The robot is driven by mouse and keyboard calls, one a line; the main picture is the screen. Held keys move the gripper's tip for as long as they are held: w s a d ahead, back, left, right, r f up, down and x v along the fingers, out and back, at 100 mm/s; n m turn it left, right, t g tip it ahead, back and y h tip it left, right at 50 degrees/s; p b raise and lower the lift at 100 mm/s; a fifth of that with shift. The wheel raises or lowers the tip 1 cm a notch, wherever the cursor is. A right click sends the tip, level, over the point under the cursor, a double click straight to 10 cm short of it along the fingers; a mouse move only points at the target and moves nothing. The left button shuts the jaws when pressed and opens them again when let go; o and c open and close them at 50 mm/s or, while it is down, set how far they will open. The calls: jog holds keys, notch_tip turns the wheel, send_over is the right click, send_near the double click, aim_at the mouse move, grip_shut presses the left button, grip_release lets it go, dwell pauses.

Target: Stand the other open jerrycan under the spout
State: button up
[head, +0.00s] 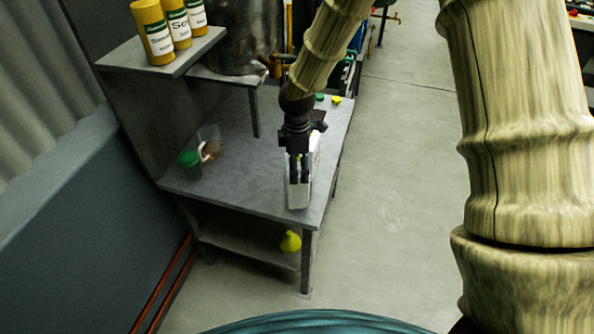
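A whitish jerrycan (299,197) stands on the grey table near its front right corner. My gripper (299,179) points down over it and hides much of its top. The fingers look close together at the can, but I cannot tell whether they grip it. A brass spout (271,66) sticks out low on the front of a large metal tank (236,38), behind and left of my gripper. My arm partly covers the area beside it. I see no second jerrycan clearly.
A clear container (211,140) and a green-lidded jar (190,164) stand at the table's left. Green (320,97) and yellow (336,100) caps lie at the back right. Yellow bottles (178,24) stand on a shelf (196,55). A yellow object (290,241) is on the lower shelf.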

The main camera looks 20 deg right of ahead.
jog(key=shift+f+p, duration=0.55)
jog(key=shift+f, duration=1.1)
jog(key=o, duration=1.7)
jog(key=shift+f, duration=0.15)
jog(key=shift+o, duration=0.2)
jog(key=shift+r+b, duration=1.35)
jog(key=shift+r, duration=4.85)
